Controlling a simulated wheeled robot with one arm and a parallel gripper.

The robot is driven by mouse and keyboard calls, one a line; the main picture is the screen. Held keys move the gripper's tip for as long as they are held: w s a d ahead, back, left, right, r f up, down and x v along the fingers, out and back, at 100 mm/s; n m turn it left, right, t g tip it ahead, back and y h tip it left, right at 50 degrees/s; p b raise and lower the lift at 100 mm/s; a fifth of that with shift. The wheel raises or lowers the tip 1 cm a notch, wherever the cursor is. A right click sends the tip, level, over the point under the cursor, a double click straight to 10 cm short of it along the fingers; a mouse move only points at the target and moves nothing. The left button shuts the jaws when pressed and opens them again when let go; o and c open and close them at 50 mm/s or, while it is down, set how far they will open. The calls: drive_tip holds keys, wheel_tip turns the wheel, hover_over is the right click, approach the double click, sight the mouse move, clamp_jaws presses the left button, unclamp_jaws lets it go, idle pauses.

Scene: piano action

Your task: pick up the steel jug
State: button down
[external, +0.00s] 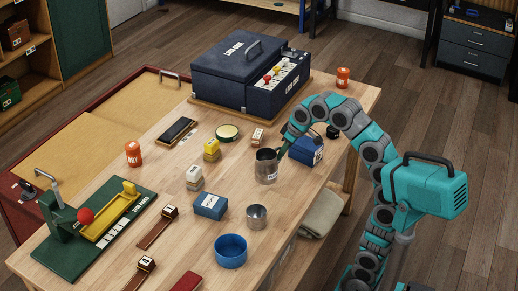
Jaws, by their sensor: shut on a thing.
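The steel jug (265,168) is a grey metal cylinder with a dark open top. It stands upright in the middle of the wooden table, or very slightly above it; I cannot tell which. My gripper (280,153) comes from the right and is shut on the jug's right side near the rim. The fingertips are small and partly hidden at the jug's edge.
A smaller steel cup (256,217) and a blue bowl (231,251) stand in front of the jug. A blue box (210,206) lies front left, and another blue box (306,150) sits right, near my arm. A large dark blue case (225,80) stands behind.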

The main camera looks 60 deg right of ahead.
drive_tip(key=s+a+r, duration=0.1)
drive_tip(key=s+a, duration=0.1)
drive_tip(key=s, duration=1)
drive_tip(key=shift+s+b, duration=0.4)
drive_tip(key=shift+b, duration=0.05)
drive_tip(key=shift+s+a+r, duration=0.1)
drive_tip(key=shift+r, duration=0.1)
